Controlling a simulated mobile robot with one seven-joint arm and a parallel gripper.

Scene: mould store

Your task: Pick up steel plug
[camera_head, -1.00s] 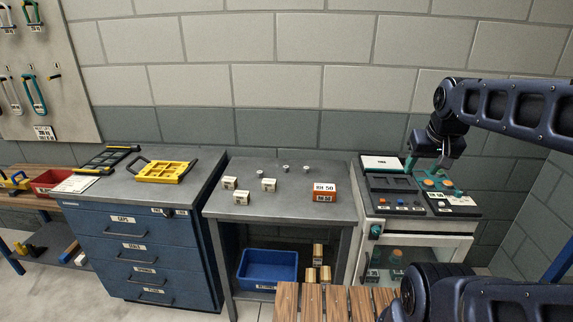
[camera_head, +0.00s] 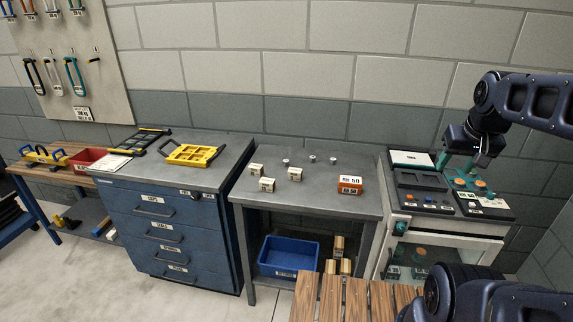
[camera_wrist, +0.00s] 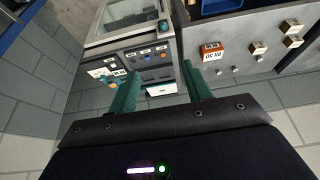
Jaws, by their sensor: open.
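Three small grey round-topped pieces stand apart on the grey bench, behind the white-faced blocks: a left one (camera_head: 286,162), a middle one (camera_head: 312,158) and a right one (camera_head: 333,160). They look like steel plugs, but are too small to tell apart. They also show as small grey dots in the wrist view (camera_wrist: 234,69). My gripper (camera_head: 457,163) is open and empty, in front of or above the control panel, well right of these pieces. Its two green fingers (camera_wrist: 160,82) are spread in the wrist view, with nothing between them but the panel and wall beyond.
The grey bench (camera_head: 325,200) holds several small labelled blocks (camera_head: 295,174) and an orange labelled block (camera_head: 350,185). A blue bin (camera_head: 289,256) sits below. The blue drawer cabinet (camera_head: 172,230) bears a yellow frame (camera_head: 192,153). A slatted wooden top (camera_head: 345,300) is in the foreground.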

